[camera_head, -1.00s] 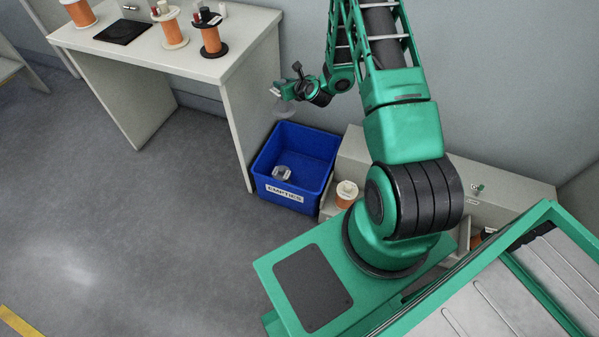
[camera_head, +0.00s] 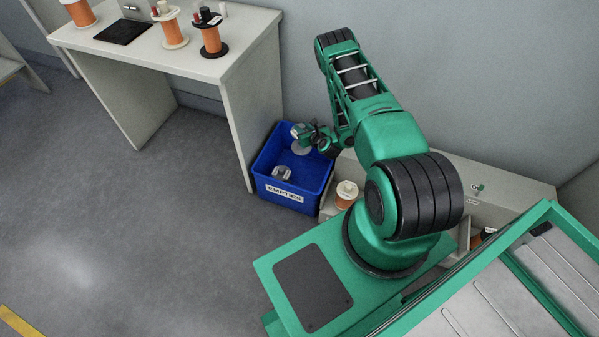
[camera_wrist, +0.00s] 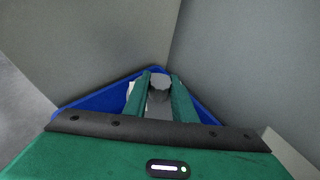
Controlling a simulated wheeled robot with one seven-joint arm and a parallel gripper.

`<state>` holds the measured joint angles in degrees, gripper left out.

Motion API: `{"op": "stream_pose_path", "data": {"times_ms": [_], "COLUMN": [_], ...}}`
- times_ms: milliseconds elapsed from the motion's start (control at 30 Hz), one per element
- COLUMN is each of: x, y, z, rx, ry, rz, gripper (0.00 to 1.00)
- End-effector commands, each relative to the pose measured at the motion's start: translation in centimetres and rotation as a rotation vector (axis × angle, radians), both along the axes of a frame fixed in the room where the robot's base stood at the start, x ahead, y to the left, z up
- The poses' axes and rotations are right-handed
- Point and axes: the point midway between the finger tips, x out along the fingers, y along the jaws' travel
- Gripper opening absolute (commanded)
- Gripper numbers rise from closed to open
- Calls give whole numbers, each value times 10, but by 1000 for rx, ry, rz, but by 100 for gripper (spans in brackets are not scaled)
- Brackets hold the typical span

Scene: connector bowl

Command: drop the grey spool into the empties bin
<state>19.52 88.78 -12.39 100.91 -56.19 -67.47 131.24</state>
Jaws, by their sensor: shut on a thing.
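The grey spool (camera_head: 302,149) is held in my gripper (camera_head: 299,134), over the open top of the blue empties bin (camera_head: 283,196). In the wrist view the grey spool (camera_wrist: 159,98) sits between the two green fingers of my gripper (camera_wrist: 160,82), which are shut on it. The blue rim of the bin (camera_wrist: 95,103) shows behind and around the fingers. The bin's label reads EMPTIES. Whether the spool is below the rim is hard to tell.
Another grey spool (camera_head: 282,173) lies in the bin. A table (camera_head: 236,62) with several orange spools stands at the left, beside the bin. A low grey bench with an orange spool (camera_head: 346,194) is at the bin's right. A wall is behind.

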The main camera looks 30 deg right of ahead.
Motion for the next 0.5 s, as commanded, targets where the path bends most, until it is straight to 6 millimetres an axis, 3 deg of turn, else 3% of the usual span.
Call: {"op": "stream_pose_path", "data": {"times_ms": [300, 500], "x": [0, 0], "y": [0, 0], "z": [-34, -45], "rx": [0, -1], "ry": [-1, -1], "rz": [0, -1], "gripper": [0, 0]}}
